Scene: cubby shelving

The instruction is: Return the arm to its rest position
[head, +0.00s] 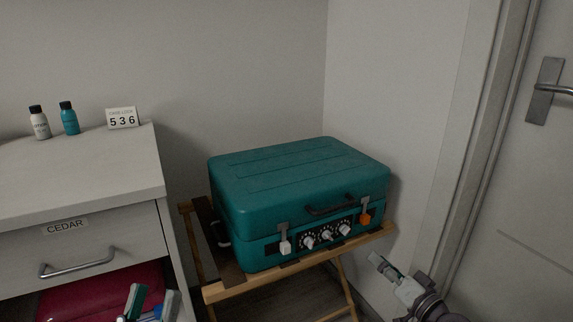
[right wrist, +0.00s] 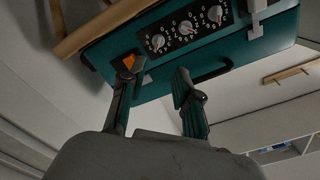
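A closed teal case (head: 300,180) rests on a wooden folding stand. My right gripper (head: 382,272) is low at the right of the head view, apart from the case.
The wooden stand (head: 240,290) holds the case in the corner. A white cabinet (head: 80,180) labelled CEDAR stands left, with two bottles (head: 69,118) and a "536" card (head: 122,118) on top. A red item (head: 100,295) lies below its drawer. A door (head: 535,180) is at right.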

